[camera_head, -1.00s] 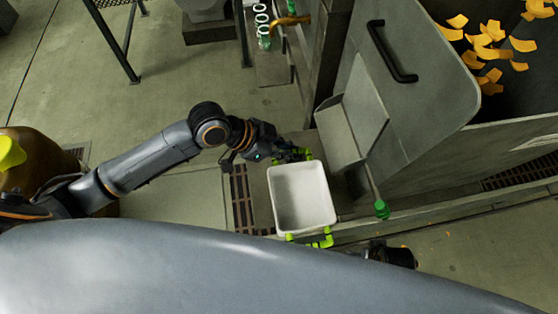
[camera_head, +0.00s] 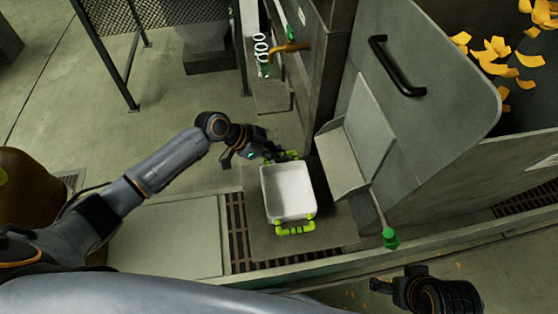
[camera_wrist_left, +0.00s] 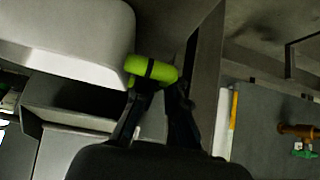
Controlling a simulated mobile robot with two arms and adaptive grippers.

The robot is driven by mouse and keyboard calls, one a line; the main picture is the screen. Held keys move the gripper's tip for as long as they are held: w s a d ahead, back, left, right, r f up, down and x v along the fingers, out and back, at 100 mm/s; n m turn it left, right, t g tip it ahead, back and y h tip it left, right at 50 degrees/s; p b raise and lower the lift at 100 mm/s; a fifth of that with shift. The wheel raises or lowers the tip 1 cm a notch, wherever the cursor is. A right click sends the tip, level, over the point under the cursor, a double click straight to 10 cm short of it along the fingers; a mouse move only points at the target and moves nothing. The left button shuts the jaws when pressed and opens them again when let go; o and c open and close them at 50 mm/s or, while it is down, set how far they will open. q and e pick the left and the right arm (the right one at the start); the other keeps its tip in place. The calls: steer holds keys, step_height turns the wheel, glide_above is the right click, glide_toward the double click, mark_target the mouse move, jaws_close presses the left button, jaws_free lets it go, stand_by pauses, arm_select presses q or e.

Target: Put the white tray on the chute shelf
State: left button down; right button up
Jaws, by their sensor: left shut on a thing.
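The white tray (camera_head: 288,192) is an open, empty-looking bin with a green handle at each end. It is over the grey chute shelf (camera_head: 338,222); I cannot tell whether it rests on it. My left gripper (camera_head: 286,156) is shut on the tray's far green handle. In the left wrist view that handle (camera_wrist_left: 150,70) is between the fingertips, with the tray's side (camera_wrist_left: 70,35) at upper left. The near green handle (camera_head: 296,227) is free. My right gripper (camera_head: 378,285) is at lower right, apart from the tray; its finger opening is unclear.
The angled metal chute (camera_head: 352,150) stands just right of the tray. A green-tipped lever (camera_head: 390,238) is at its lower end. A large hopper with a black handle (camera_head: 392,68) and orange pieces is at upper right. A floor grate (camera_head: 237,225) lies left.

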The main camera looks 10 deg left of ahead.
arm_select(q)
step_height(320, 180, down, 3)
steer(key=shift+s+r, duration=0.1)
steer(key=shift+r, duration=0.1)
arm_select(e)
steer(key=shift+f, duration=0.45)
arm_select(q)
steer(key=c, duration=1.4)
jaws_free()
steer(key=shift+r, duration=0.1)
steer(key=p+v, duration=0.1)
steer(key=v, duration=0.5)
steer(key=shift+p+v, duration=0.5)
steer(key=shift+v, duration=2.45)
arm_select(e)
steer(key=shift+w+a+f, duration=0.1)
steer(key=shift+w+f, duration=0.4)
steer(key=shift+f, duration=0.15)
